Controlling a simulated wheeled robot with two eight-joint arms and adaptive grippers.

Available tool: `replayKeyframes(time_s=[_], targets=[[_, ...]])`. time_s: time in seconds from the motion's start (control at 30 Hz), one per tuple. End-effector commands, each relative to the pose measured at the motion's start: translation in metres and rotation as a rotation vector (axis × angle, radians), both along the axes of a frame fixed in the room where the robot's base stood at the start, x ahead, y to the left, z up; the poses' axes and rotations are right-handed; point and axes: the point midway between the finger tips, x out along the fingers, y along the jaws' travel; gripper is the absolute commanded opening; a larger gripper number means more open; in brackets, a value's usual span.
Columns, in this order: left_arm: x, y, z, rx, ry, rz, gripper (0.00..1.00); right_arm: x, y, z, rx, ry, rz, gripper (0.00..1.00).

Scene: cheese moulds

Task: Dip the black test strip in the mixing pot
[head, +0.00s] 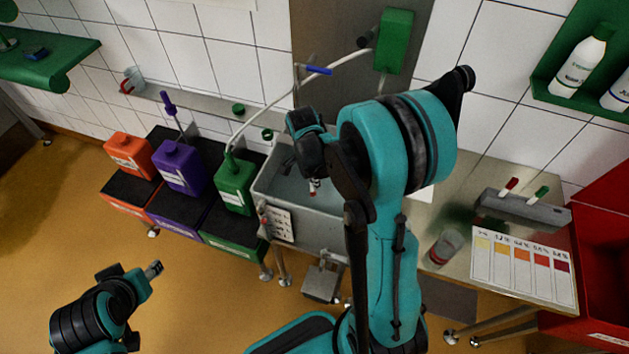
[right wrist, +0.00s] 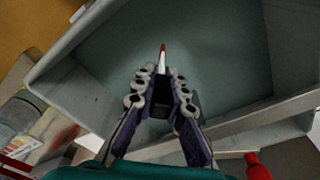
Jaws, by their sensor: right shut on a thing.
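My right gripper (head: 313,172) is over the grey rectangular basin (head: 329,227), the only large vessel I see that could be the mixing pot. It is shut on the test strip (right wrist: 162,58), whose pale shaft and red tip point out from between the fingers. The dark part between the fingers (right wrist: 162,88) seems to be its black handle.
A grey holder (head: 525,209) with red- and green-handled strips stands on the right counter, behind a colour chart (head: 523,266). Orange (head: 128,153), purple (head: 181,167) and green (head: 235,186) canisters stand left of the basin.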

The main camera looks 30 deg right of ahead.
Motion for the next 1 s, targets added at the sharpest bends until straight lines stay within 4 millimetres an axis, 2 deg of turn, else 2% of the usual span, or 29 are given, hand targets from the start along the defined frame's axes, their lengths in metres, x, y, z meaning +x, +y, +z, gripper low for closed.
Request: replayKeyframes(time_s=[0.03, 1.0], targets=[[0.000, 0.000, 0.008, 0.000, 0.000, 0.000, 0.45, 0.000, 0.000, 0.009, 0.000, 0.000, 0.000, 0.00], [0.000, 0.000, 0.082, 0.000, 0.000, 0.000, 0.45, 0.000, 0.000, 0.111, 0.000, 0.000, 0.000, 0.00]])
